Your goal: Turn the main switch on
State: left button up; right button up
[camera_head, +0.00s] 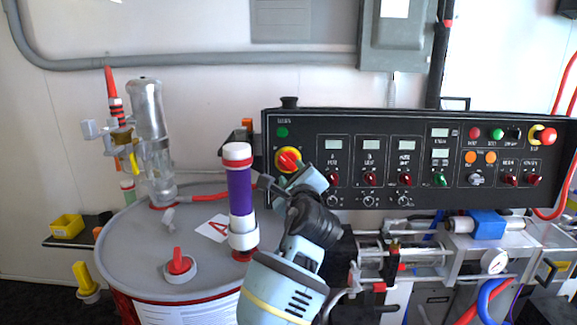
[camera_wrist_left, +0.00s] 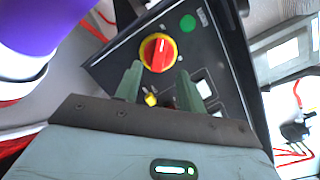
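The main switch is a red rotary knob on a yellow plate (camera_head: 288,158), at the left end of the black control panel (camera_head: 305,122). In the left wrist view the knob (camera_wrist_left: 158,52) shows just beyond the fingertips. A green round light (camera_head: 282,132) sits above it. My left gripper (camera_head: 296,177) is in front of the panel, close to the knob and slightly below it. In the left wrist view its two fingers (camera_wrist_left: 160,80) are apart with nothing between them. I cannot tell whether a fingertip touches the panel. My right gripper is not in view.
A grey drum (camera_head: 130,240) with a purple-banded tube (camera_head: 241,195) stands left of my arm. The tube also shows close by in the left wrist view (camera_wrist_left: 25,25). A red emergency button (camera_head: 548,136) is at the panel's far right. Pipes and a gauge (camera_head: 494,261) lie below the panel.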

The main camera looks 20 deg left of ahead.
aim_at(287, 162)
pick_arm(q)
jog(key=shift+x, duration=2.95)
jog(key=shift+c, duration=0.2)
grip_shut()
